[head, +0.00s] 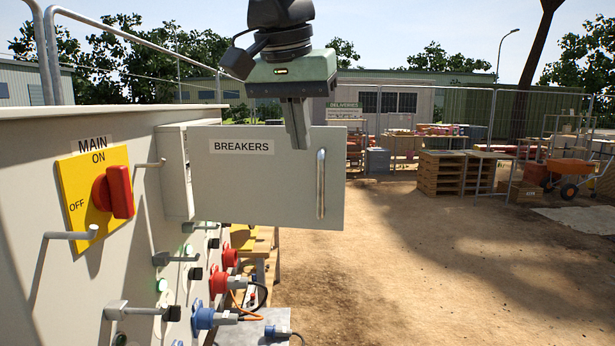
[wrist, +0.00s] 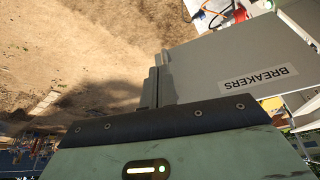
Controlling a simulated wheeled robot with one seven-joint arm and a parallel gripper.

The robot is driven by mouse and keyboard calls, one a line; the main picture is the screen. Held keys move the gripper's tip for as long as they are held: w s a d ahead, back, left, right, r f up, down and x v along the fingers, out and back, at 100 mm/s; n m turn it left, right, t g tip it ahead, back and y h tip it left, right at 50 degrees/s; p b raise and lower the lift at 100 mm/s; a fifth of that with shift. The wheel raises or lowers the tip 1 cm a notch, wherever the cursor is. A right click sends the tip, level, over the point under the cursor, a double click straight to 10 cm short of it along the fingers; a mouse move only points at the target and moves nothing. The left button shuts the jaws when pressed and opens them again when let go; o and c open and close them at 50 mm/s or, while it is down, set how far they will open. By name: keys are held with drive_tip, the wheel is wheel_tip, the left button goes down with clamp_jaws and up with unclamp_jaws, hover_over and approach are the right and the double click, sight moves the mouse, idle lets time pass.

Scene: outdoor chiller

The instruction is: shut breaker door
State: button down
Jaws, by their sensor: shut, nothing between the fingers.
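The grey breaker door (head: 258,185), labelled BREAKERS, stands open. It sticks out to the right from the grey cabinet (head: 45,220), with its labelled face toward the head camera. A vertical metal handle (head: 321,184) is near its free edge. My gripper (head: 300,146) is shut and empty, pointing down over the door's upper right part, left of the handle. In the wrist view the shut fingers (wrist: 152,88) are beside the door (wrist: 215,72); whether they touch it I cannot tell.
A yellow MAIN switch plate with a red knob (head: 113,194) is on the cabinet, with bent handles nearby. Red and blue plugs with cables are below the door. Open dirt ground (head: 400,270) lies to the right; wooden crates (head: 450,172) stand farther back.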

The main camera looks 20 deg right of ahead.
drive_tip(key=p, duration=0.2)
approach(319, 202)
wheel_tip(319, 202, down, 3)
drive_tip(key=s+a, duration=0.2)
drive_tip(key=shift+w+d+f+p, duration=0.25)
drive_tip(key=shift+w+d+p, duration=0.45)
drive_tip(key=shift+w, duration=0.1)
drive_tip(key=shift+w+d+f+p, duration=0.3)
drive_tip(key=shift+w+d+p, duration=0.35)
drive_tip(key=shift+w+d, duration=0.15)
